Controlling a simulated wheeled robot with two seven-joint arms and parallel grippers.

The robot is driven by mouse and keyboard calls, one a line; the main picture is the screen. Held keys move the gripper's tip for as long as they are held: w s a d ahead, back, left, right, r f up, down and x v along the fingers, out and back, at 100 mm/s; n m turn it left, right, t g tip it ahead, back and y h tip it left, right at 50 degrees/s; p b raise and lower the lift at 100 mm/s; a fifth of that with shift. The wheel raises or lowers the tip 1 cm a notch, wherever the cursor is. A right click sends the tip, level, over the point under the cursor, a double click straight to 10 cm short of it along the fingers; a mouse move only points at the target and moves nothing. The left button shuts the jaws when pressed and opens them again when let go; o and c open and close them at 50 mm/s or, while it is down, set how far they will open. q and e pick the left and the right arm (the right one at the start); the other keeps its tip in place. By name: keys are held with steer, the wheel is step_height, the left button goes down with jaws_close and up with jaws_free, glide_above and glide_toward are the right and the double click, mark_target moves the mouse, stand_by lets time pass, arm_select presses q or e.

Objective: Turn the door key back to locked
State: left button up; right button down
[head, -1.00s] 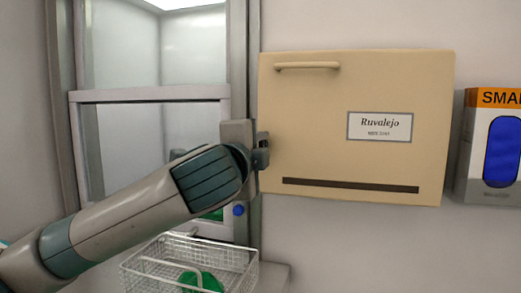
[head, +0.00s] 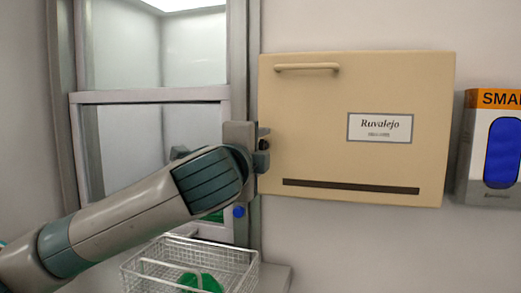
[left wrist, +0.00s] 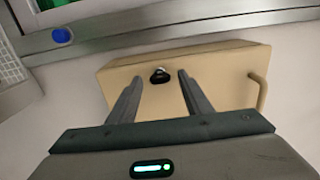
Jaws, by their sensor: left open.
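The beige cabinet (head: 330,120) labelled "Ruvalejo" hangs on the wall; it also fills the middle of the left wrist view (left wrist: 225,75). A small black piece, which looks like the key (left wrist: 160,75), stands on the cabinet's side face. In the head view it shows as a dark spot (head: 264,145) at the cabinet's left edge. The key's exact angle is hard to tell. My right gripper is not in view.
A grey-framed glass hatch (head: 150,96) stands left of the cabinet, with a blue button (head: 239,211) at its lower right. A wire basket (head: 145,279) holding something green sits below. A white and orange box (head: 480,150) stands to the right.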

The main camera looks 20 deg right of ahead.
arm_select(q)
steer(key=shift+s+a, duration=0.1)
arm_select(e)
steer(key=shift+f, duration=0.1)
arm_select(q)
steer(key=shift+s+a+b, duration=0.35)
steer(key=shift+s+b, duration=0.15)
steer(key=shift+s, duration=0.1)
steer(key=b+v, duration=0.5)
steer(key=v, duration=1)
steer(key=shift+s+a+b, duration=0.25)
steer(key=shift+a+b, duration=0.05)
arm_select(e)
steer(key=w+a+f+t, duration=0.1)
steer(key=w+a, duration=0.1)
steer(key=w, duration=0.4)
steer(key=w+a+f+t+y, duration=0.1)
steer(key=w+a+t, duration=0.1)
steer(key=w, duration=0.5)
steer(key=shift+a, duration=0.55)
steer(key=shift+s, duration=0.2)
